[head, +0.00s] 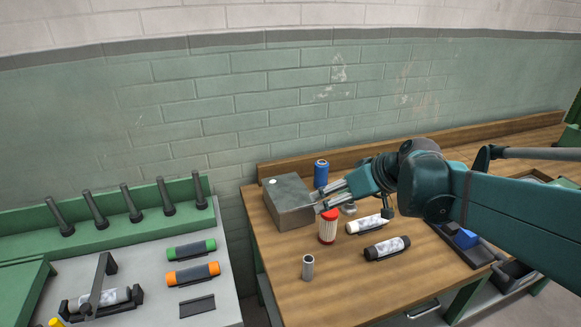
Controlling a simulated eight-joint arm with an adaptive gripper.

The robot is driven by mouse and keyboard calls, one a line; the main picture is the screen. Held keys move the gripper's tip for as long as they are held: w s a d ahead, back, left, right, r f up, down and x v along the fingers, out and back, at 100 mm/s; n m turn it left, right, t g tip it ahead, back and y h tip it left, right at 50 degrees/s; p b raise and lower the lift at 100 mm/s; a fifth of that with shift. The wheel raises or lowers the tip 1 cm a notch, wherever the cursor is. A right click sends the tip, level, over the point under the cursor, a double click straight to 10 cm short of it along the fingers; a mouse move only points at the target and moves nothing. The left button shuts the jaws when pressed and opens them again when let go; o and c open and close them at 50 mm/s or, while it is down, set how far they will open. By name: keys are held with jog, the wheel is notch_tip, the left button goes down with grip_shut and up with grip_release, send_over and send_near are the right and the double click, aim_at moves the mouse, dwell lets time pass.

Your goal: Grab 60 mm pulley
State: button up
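My gripper (317,201) reaches in from the right over the wooden bench, its two fingers pointing left and seemingly apart with nothing visible between them. A grey metal box (287,204) lies just beyond the fingertips; I cannot tell if they touch it. A small round silvery piece (349,208) shows below the gripper, partly hidden by it. A short grey metal cylinder (308,267) stands upright near the bench front. I cannot tell which item, if any, is the 60 mm pulley; no size marking is legible.
A red-and-white cylinder (327,227) stands close below the gripper, and a blue one (321,174) behind it. White (368,225) and black-ended (387,248) bobbins lie on holders to the right. Green (191,250) and orange (193,274) bobbins lie on the left table.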

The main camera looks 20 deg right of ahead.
jog(key=w+d+n+t+y+p, duration=0.1)
jog(key=w+d+t, duration=0.1)
jog(key=d, duration=0.8)
jog(key=w+d+n+t, duration=0.1)
jog(key=w+d+t, duration=0.15)
jog(key=d, duration=0.75)
send_near(350, 206)
jog(key=d+r, duration=0.2)
jog(key=shift+w+r, duration=0.15)
jog(key=shift+r, duration=0.2)
jog(key=shift+a+f, duration=0.1)
jog(key=shift+f, duration=0.5)
jog(key=shift+n, duration=0.3)
jog(key=shift+b+x, duration=0.7)
jog(key=shift+x, duration=2.65)
jog(key=shift+a, duration=0.1)
